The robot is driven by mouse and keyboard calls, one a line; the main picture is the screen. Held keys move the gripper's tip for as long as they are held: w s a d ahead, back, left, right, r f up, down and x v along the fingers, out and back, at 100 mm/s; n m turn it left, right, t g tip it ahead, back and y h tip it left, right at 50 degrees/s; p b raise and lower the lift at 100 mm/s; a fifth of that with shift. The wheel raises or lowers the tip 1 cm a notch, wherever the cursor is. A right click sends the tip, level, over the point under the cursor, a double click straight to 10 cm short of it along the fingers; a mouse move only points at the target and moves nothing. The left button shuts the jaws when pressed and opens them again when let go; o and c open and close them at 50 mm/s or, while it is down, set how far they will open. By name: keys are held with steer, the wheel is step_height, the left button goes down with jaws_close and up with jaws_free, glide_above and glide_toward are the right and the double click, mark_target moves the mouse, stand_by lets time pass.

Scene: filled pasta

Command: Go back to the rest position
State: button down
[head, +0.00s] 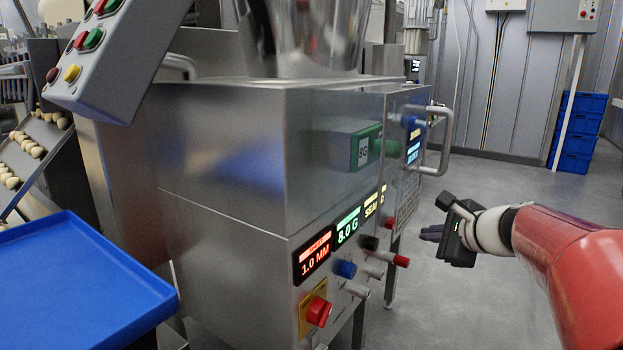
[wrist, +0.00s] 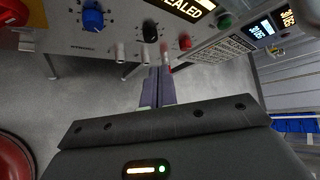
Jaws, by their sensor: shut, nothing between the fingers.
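My gripper (head: 428,233) is at the right of the head view, at the end of my red arm. It points left toward the control front of the steel machine (head: 225,140) and is apart from it. In the wrist view the two dark fingers of my gripper (wrist: 159,75) lie together with nothing between them. Beyond their tips are the machine's knobs and a display reading "SEALED" (wrist: 188,8).
A blue tray (head: 80,285) is at the left. Blue crates (head: 580,130) stand at the back right. Grey floor is open behind my gripper.

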steer(key=s+a+f+n+g+h+p, duration=0.1)
steer(key=s+a+n+g, duration=0.1)
steer(key=s+a+n, duration=0.5)
steer(key=s+a+f+n+g+p, duration=0.1)
steer(key=s+a+f+n+g, duration=0.15)
steer(key=s+n, duration=0.45)
steer(key=s+d+f+n+g+h+p, duration=0.1)
steer(key=s+f+n+h, duration=0.2)
steer(key=s, duration=1)
steer(key=n, duration=0.3)
steer(key=shift+s+f+n+p, duration=0.2)
steer(key=shift+f+n+p, duration=0.05)
steer(key=shift+n+p, duration=0.05)
steer(key=shift+w+d, duration=0.15)
stand_by(1.1)
